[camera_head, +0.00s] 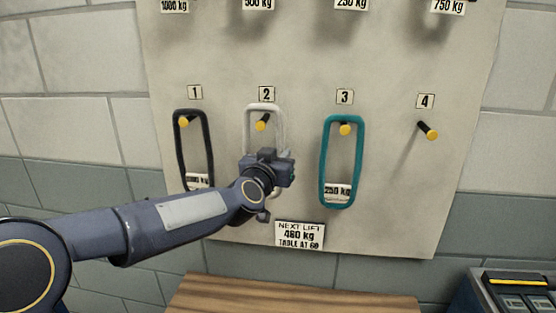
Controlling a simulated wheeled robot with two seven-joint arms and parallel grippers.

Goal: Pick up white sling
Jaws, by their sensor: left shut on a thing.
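The white sling (264,107) hangs as a loop on the yellow-tipped peg under label 2 of the wall board. My left gripper (284,165) is at the lower part of the white sling and is shut on it. The gripper and wrist hide most of the sling's lower half, including any tag. A black sling (210,150) hangs on peg 1 to the left, and a teal sling (323,160) hangs on peg 3 to the right. My right gripper is not in view.
Peg 4 (428,131) is empty. A sign (299,235) reading "NEXT LIFT 460 kg, TABLE AT 60" is low on the board (400,220). A wooden table top (290,299) is below. A dark case (520,290) stands at the lower right.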

